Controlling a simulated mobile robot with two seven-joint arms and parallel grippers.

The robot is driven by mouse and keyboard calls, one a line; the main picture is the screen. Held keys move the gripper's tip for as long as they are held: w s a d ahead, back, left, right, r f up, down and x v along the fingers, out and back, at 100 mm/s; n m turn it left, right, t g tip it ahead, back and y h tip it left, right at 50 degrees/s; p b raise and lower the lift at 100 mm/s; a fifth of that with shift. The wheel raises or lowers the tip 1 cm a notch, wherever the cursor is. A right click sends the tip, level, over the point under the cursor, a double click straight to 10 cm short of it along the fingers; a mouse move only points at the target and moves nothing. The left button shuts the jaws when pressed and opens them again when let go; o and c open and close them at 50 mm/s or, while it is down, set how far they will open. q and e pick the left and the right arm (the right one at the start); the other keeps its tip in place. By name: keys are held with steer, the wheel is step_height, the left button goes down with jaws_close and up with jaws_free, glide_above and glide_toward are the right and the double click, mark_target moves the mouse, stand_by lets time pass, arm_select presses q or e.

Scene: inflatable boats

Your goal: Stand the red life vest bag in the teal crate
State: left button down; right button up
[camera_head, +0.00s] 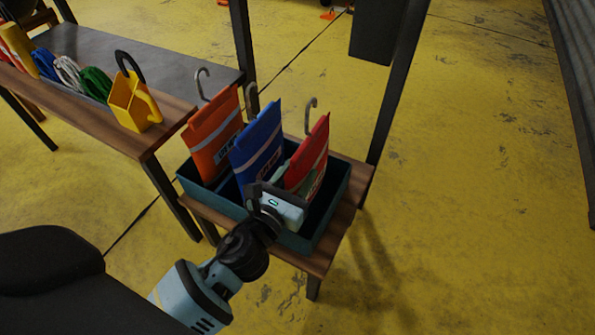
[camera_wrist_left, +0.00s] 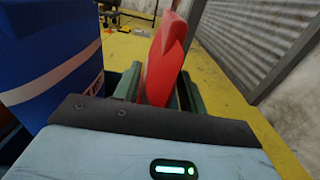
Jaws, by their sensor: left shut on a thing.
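The red life vest bag (camera_head: 311,157) is upright, slightly tilted, with its hook at the top, over the right part of the teal crate (camera_head: 334,203). My left gripper (camera_head: 290,182) is shut on it from the near side. In the left wrist view the red bag (camera_wrist_left: 163,65) stands between the two green fingers of the gripper (camera_wrist_left: 158,88). The bag's lower end is hidden by the gripper and the crate wall, so I cannot tell whether it touches the crate floor. My right gripper is not in view.
A blue bag (camera_head: 258,145) and an orange bag (camera_head: 213,138) stand in the crate to the left. The crate sits on a low wooden bench (camera_head: 322,258). A yellow holder (camera_head: 130,105) and coiled ropes (camera_head: 68,70) are on a higher bench at left. A dark post (camera_head: 395,90) rises behind.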

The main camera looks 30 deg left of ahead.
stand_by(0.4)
arm_select(q)
steer(key=c, duration=0.7)
jaws_free()
steer(key=shift+f, duration=0.1)
steer(key=shift+s+a, duration=0.15)
steer(key=shift+s, duration=3.75)
